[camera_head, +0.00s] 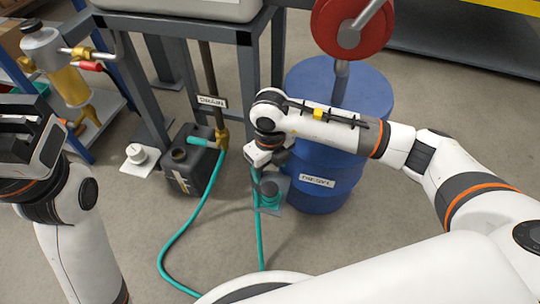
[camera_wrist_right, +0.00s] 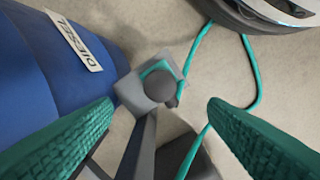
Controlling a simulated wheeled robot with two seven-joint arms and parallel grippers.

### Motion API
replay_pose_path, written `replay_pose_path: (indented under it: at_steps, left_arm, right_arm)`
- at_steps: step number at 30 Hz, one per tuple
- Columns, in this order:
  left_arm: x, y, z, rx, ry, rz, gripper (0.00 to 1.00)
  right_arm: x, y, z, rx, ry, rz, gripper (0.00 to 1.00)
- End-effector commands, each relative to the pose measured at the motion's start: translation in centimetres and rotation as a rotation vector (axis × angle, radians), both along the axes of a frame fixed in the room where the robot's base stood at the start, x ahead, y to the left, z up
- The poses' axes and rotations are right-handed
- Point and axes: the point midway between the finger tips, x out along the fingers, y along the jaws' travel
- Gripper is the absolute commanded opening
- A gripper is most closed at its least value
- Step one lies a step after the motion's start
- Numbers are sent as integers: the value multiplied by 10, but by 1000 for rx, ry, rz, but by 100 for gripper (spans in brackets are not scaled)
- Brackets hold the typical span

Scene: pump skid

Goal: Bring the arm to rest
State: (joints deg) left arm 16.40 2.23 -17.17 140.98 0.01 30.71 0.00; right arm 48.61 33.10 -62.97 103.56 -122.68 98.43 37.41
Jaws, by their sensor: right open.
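My right arm reaches in from the right in the head view and bends down in front of the blue drum. Its gripper (camera_head: 264,160) points downward above a small grey stand (camera_head: 279,185). In the right wrist view the green-padded fingers of this gripper (camera_wrist_right: 165,125) are wide apart, with nothing held between them. Below them, apart from the fingers, show the stand's grey plate (camera_wrist_right: 128,93) and a dark round knob (camera_wrist_right: 159,87). My left gripper (camera_head: 25,140) is at the left edge of the head view; its fingertips do not show clearly.
The blue diesel drum (camera_head: 318,200) stands close behind my right gripper, under a red reel (camera_head: 335,25). A black canister (camera_head: 185,175) stands left of it. A green hose (camera_head: 180,240) loops over the floor. A grey frame (camera_head: 245,75) stands behind.

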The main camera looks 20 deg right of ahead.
Motion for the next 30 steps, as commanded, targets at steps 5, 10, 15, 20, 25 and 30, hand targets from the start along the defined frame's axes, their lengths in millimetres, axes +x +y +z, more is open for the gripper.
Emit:
replay_pose_path:
  at_steps: [5,10,15,20,25,30]
  left_arm:
    - [3,0,-2,-1,21,-1,0]
    - [4,0,-4,-1,23,-1,0]
    - [4,0,-4,-1,23,-1,0]
    - [3,0,-3,0,22,-1,0]
    - [7,1,-4,-2,45,-3,0]
    - [12,2,-9,-5,94,-5,0]
  right_arm:
    - [0,0,13,0,0,-1,68]
    - [0,0,13,0,1,-1,68]
    - [0,0,13,0,1,-1,68]
    - [-3,3,13,11,9,5,68]
    - [-43,45,19,190,129,88,68]
    - [-129,122,65,613,379,229,68]
